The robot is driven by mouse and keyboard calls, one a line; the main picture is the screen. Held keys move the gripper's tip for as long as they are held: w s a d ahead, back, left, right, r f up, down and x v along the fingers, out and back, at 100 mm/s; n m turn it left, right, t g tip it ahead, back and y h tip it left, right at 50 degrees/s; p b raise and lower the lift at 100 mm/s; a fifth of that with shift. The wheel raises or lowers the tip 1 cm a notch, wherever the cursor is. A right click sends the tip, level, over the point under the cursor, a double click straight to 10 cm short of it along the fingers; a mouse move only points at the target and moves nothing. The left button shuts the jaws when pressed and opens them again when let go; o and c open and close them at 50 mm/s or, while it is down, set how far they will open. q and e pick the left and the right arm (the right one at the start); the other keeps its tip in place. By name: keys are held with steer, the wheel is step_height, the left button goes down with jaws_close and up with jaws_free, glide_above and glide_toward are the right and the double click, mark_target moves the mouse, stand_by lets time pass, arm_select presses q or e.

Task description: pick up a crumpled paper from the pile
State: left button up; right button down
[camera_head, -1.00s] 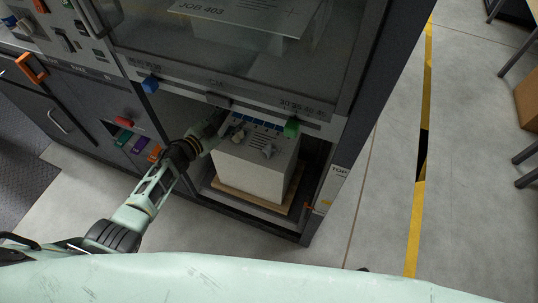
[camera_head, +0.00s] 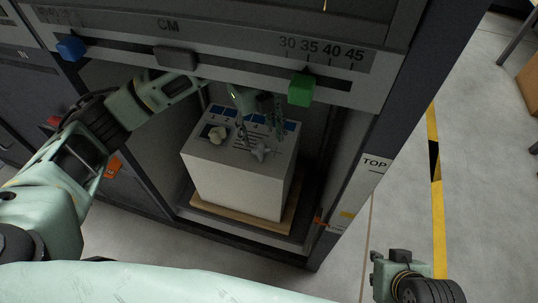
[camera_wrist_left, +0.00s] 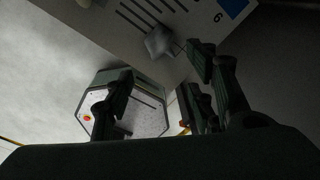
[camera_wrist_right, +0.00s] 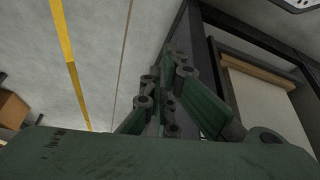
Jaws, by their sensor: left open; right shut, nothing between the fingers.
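A tall white paper stack (camera_head: 235,190) stands inside the open bay of the machine. On its printed top lie two crumpled papers: a pale rounded one (camera_head: 217,134) at the left and a grey star-shaped one (camera_head: 261,151) near the front middle. My left gripper (camera_head: 259,138) is open above the stack, its fingers just behind the grey paper. The grey paper also shows in the left wrist view (camera_wrist_left: 160,42), beyond the open fingers and not between them. My right gripper (camera_wrist_right: 163,88) is shut and empty, outside the bay; part of that arm shows at the head view's lower right.
The stack sits on a wooden pallet (camera_head: 289,218). A scale bar with a green slider (camera_head: 301,90), a grey slider (camera_head: 176,58) and a blue slider (camera_head: 71,48) crosses above the opening. A post labelled TOP (camera_head: 374,163) bounds it at right.

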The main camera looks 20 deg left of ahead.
mark_target(260, 148)
arm_select(q)
steer(key=shift+w+a+f+y, duration=0.1)
steer(key=shift+a+f+y, duration=0.2)
steer(key=shift+a, duration=0.2)
steer(key=shift+a+f, duration=0.1)
steer(key=shift+f, duration=0.55)
steer(key=f, duration=0.2)
steer(key=f+b, duration=0.2)
steer(key=f, duration=0.1)
steer(key=shift+w+d+f, duration=0.25)
steer(key=shift+d+f, duration=0.05)
steer(key=shift+d, duration=0.1)
steer(key=shift+f, duration=0.15)
arm_select(e)
steer(key=w+a+r+t+y, duration=0.1)
steer(key=w+a+r+t, duration=0.2)
steer(key=w+r+t, duration=0.3)
steer(key=w, duration=0.4)
steer(key=shift+r, duration=0.35)
arm_select(q)
steer(key=shift+c, duration=0.2)
steer(key=c, duration=0.7)
